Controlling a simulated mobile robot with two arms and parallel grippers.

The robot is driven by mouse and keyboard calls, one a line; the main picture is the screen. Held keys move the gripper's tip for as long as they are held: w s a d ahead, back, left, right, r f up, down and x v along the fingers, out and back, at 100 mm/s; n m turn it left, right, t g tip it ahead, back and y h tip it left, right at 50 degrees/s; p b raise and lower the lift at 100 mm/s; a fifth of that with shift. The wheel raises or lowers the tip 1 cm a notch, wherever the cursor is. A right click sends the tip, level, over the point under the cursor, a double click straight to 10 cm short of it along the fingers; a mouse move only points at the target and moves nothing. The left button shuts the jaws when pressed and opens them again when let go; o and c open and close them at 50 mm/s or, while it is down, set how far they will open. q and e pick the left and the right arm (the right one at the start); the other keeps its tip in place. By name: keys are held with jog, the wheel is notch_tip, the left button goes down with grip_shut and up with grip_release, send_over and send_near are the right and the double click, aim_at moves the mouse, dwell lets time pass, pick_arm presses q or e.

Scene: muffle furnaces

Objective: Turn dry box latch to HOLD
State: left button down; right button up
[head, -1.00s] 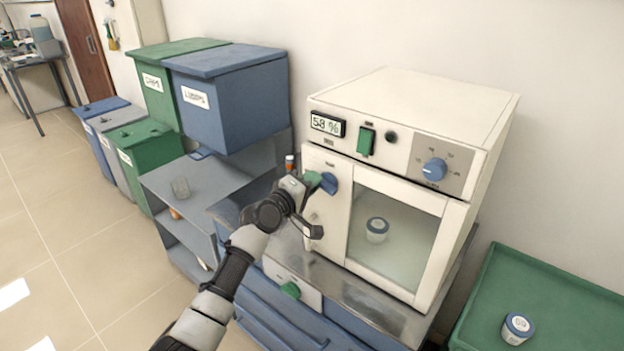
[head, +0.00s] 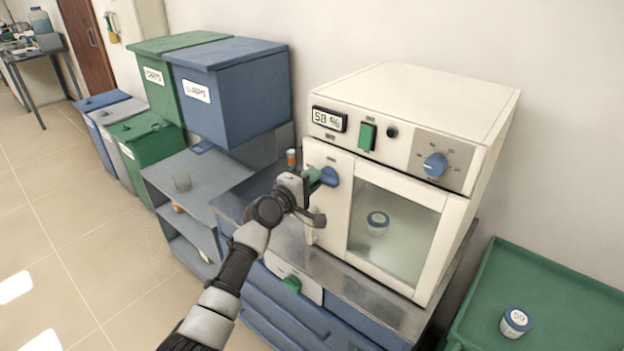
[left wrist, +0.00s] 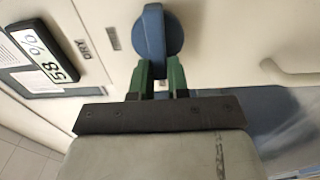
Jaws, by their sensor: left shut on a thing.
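The dry box (head: 410,150) is a cream cabinet with a glass door, shut, and a display reading 58 % (head: 328,120). Its blue latch (head: 330,177) is on the left of the door. My left gripper (head: 314,178) reaches it from the left, with its green fingers shut on the latch. In the left wrist view the latch (left wrist: 152,35) shows as a blue round knob with a raised grip between the two green fingertips (left wrist: 161,75). No HOLD marking is readable. My right gripper is not in view.
A blue dial (head: 435,165) is at the box's upper right and a green switch (head: 367,137) near the display. A white-blue jar (head: 377,223) stands inside. A green tray (head: 570,285) with a jar (head: 515,322) is at right. Bins (head: 225,95) stand left.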

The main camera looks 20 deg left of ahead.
pick_arm(q)
jog(key=c, duration=1.1)
grip_release()
jog(key=b+v, duration=0.1)
jog(key=v, duration=0.9)
jog(key=shift+s, duration=0.4)
jog(key=shift+a, duration=0.15)
